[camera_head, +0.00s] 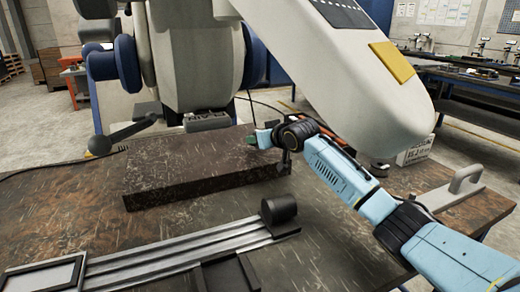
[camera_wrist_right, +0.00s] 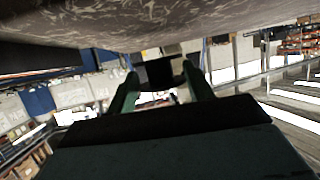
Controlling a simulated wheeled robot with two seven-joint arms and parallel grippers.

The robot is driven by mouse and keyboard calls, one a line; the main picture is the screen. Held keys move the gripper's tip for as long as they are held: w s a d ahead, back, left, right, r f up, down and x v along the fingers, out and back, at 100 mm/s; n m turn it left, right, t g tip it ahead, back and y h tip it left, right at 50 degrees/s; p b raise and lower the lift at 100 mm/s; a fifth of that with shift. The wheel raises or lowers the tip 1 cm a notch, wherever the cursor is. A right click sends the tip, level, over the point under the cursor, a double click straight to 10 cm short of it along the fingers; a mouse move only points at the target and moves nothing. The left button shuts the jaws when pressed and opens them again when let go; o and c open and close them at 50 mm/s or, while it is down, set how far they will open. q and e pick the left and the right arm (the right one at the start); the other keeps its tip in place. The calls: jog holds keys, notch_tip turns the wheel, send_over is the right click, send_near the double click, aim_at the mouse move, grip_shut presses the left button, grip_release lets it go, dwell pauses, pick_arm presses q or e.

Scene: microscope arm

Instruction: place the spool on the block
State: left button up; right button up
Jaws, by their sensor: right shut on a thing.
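The block (camera_head: 190,170) is a dark, worn slab lying flat on the table. My right gripper (camera_head: 262,137) comes in from the right, above the far right end of the block. In the right wrist view my right gripper (camera_wrist_right: 160,84) has its green fingers on either side of a small dark piece, apparently the spool (camera_wrist_right: 160,72). It is shut on this piece. The fingers and wrist hide most of it in the head view, so I cannot tell whether it touches the block. My left gripper is not in view.
A metal rail (camera_head: 185,254) with a black cylinder (camera_head: 280,211) at its end lies in front of the block. A large white machine arm (camera_head: 350,75) overhangs the table (camera_head: 330,245). A grey handle (camera_head: 462,183) stands at the right edge. The block's top looks clear.

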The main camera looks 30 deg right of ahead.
notch_tip(320, 180, down, 2)
jog(key=shift+f+b, duration=0.25)
jog(key=shift+b, duration=0.1)
jog(key=shift+f, duration=0.2)
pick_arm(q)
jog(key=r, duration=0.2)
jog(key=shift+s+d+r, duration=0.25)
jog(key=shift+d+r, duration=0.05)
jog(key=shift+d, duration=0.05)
pick_arm(e)
jog(key=o, duration=1)
jog(key=shift+f, duration=0.1)
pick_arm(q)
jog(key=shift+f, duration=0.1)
pick_arm(e)
jog(key=shift+o, duration=0.2)
